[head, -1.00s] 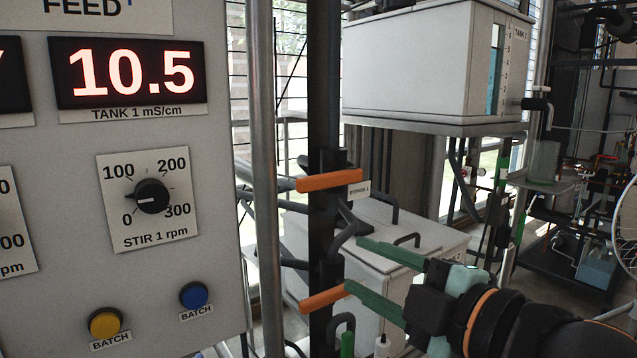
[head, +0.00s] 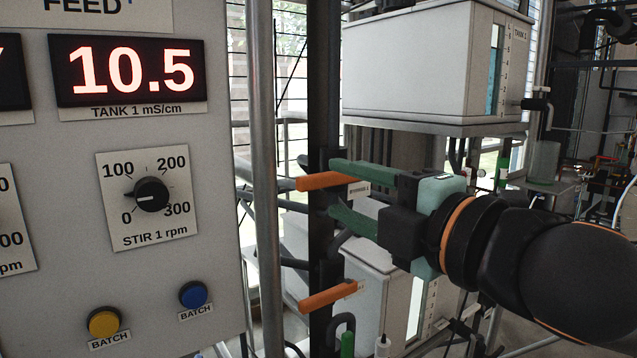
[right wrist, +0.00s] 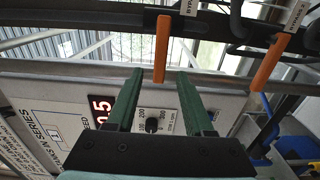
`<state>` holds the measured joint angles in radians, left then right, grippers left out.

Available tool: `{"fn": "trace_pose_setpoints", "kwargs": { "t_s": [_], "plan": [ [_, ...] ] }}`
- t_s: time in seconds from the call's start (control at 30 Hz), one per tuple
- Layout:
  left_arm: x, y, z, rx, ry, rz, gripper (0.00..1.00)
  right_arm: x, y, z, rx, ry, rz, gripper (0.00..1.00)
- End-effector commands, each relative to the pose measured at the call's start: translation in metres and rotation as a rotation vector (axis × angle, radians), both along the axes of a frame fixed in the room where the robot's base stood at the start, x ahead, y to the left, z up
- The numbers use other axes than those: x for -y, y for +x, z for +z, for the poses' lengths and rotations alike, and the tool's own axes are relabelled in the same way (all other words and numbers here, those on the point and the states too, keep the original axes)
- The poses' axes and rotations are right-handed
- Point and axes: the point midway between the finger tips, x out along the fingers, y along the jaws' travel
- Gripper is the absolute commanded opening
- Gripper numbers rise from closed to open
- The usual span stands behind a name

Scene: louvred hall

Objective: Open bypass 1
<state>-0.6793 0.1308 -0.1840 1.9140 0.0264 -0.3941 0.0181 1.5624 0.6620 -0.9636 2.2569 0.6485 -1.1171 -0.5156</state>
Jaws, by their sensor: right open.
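The upper orange lever handle (head: 312,182) lies almost level on the dark post, beside a small label (head: 358,189) that seems to read BYPASS 1. My right gripper (head: 332,190) is open, with one green finger above the handle and one below. In the right wrist view the handle (right wrist: 162,48) hangs with its end between the open fingertips (right wrist: 160,75), with a gap on both sides. Part of a BYP label (right wrist: 188,8) shows beside it. My left gripper is not in view.
A second orange handle (head: 328,297) sits lower on the same post; it also shows in the right wrist view (right wrist: 268,63). The control panel (head: 215,270) with dials and buttons stands close on the left. A steel pipe (head: 264,150) runs between panel and post.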

Motion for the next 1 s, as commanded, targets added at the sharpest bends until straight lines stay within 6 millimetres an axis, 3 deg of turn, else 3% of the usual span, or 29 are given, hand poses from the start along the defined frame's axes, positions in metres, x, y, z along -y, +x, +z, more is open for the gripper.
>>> {"fn": "trace_pose_setpoints", "kwargs": {
  "t_s": [0.23, 0.77, 1.0],
  "plan": [
    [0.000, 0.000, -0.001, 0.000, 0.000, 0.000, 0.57, -0.021, 0.029, 0.000, -0.001, 0.002, 0.000, 0.53],
    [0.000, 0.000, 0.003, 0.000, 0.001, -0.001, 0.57, -0.026, 0.036, 0.000, -0.001, 0.001, 0.000, 0.53],
    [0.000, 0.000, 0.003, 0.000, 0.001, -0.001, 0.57, -0.026, 0.036, 0.000, -0.001, 0.001, 0.000, 0.27]
  ]
}}
